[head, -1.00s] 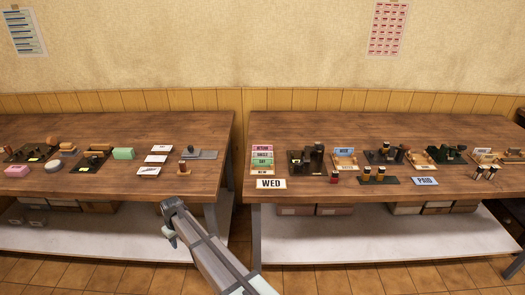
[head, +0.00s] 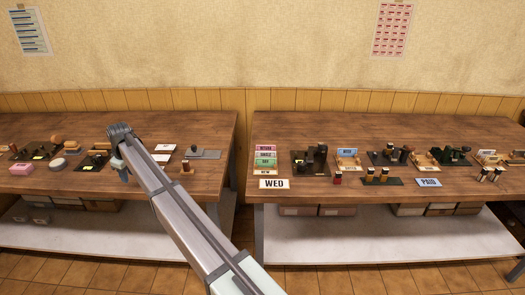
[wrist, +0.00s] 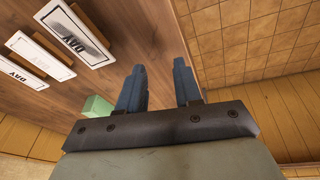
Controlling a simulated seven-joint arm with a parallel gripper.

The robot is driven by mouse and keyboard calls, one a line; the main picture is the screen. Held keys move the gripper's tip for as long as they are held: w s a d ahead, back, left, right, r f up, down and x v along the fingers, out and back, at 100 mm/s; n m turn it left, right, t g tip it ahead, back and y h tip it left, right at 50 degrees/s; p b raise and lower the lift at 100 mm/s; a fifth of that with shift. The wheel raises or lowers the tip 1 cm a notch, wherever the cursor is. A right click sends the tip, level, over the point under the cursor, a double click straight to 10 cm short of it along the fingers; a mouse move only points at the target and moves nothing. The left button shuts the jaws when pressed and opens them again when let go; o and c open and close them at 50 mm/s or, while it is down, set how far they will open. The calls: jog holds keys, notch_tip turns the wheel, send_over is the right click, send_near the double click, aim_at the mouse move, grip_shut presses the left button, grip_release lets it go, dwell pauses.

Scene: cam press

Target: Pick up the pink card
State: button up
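A pink card (head: 265,148) with dark lettering lies at the top of a column of coloured cards at the left end of the right table. My gripper (head: 122,173) is over the left table, well left of the pink card. In the wrist view its two blue fingers (wrist: 158,82) are apart with nothing between them. The pink card does not show in the wrist view. A pink block (head: 21,168) sits on the far left of the left table.
White cards (wrist: 72,40) and a green block (wrist: 97,106) are near my gripper. Stamps and dark trays (head: 312,160) crowd the right table (head: 350,190). A "WED" card (head: 274,184) lies at its front left. A gap separates the tables.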

jog(key=w+d+r+n+h, duration=0.1)
jog(key=w+d+r, duration=0.2)
jog(key=w+d, duration=0.8)
jog(key=w+d+r+h, duration=0.1)
jog(key=w+d+r, duration=0.4)
jog(key=d, duration=0.9)
jog(key=w+d+r+n+g, duration=0.15)
jog(key=w+d, duration=0.25)
jog(key=d, duration=0.8)
jog(key=w+d+r, duration=0.3)
jog(key=w+d, duration=0.1)
jog(key=d, duration=0.8)
send_near(266, 149)
jog(key=a+f, duration=0.2)
jog(key=a, duration=0.2)
jog(key=shift+w+d+f, duration=0.1)
jog(key=shift+d+f, duration=0.1)
jog(key=shift+f, duration=0.7)
jog(key=shift+w+d+f, duration=0.1)
jog(key=shift+d+f, duration=0.1)
jog(key=shift+f, duration=0.65)
jog(key=shift+w+d+f, duration=0.1)
jog(key=shift+d+f, duration=0.15)
jog(key=shift+f, duration=0.65)
grip_shut()
